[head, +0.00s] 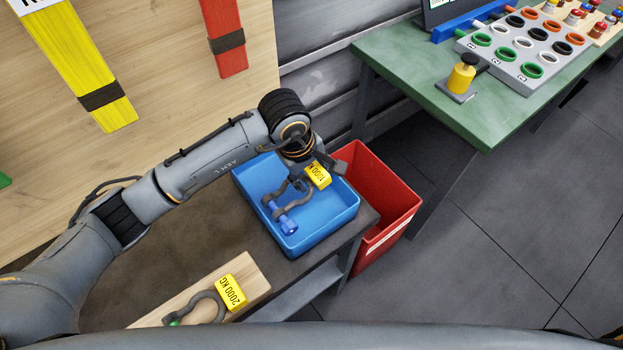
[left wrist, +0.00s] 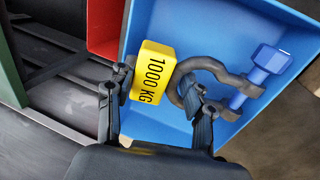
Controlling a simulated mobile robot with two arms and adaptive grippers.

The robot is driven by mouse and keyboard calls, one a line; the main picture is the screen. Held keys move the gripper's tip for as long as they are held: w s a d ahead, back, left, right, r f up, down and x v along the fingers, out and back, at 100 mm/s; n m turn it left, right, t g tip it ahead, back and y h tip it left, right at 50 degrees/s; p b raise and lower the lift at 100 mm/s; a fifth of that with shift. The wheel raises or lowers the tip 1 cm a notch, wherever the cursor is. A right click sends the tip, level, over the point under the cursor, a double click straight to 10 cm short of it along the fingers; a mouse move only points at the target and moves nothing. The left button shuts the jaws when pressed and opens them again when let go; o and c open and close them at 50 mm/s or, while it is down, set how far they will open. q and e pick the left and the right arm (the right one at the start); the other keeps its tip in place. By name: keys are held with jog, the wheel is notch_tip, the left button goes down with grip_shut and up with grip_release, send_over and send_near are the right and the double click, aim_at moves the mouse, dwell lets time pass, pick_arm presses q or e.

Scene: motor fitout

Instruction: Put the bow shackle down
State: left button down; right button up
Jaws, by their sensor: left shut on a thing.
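The bow shackle (head: 292,207) has a dark grey bow, a blue pin (left wrist: 262,72) and a yellow 1000 KG tag (head: 317,175). It is inside the outline of the blue tray (head: 326,225); whether it touches the tray floor I cannot tell. My left gripper (head: 303,184) reaches down over the tray and is shut on the shackle at its tag end. In the left wrist view, its fingers (left wrist: 158,98) lie either side of the tag (left wrist: 150,72) and the near part of the bow. My right gripper is not in view.
A second shackle (head: 209,300) with a yellow 2000 KG tag lies on a wooden board (head: 255,272) on the brown bench. A red bin (head: 385,190) stands right of the tray.

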aim_at(312, 182)
pick_arm(q)
jog(key=shift+d+f, duration=0.1)
jog(key=shift+f, duration=0.1)
jog(key=x, duration=0.1)
jog(key=p+x, duration=0.1)
jog(key=x, duration=0.1)
jog(key=shift+s+a, duration=0.2)
jog(key=shift+f, duration=0.3)
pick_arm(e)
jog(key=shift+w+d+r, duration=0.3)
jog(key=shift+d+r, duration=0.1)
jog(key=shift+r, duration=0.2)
pick_arm(q)
jog(key=shift+f, duration=0.1)
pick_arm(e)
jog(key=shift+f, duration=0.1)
pick_arm(q)
jog(key=shift+f+b, duration=0.2)
jog(key=shift+b, duration=0.15)
jog(key=c, duration=0.8)
grip_release()
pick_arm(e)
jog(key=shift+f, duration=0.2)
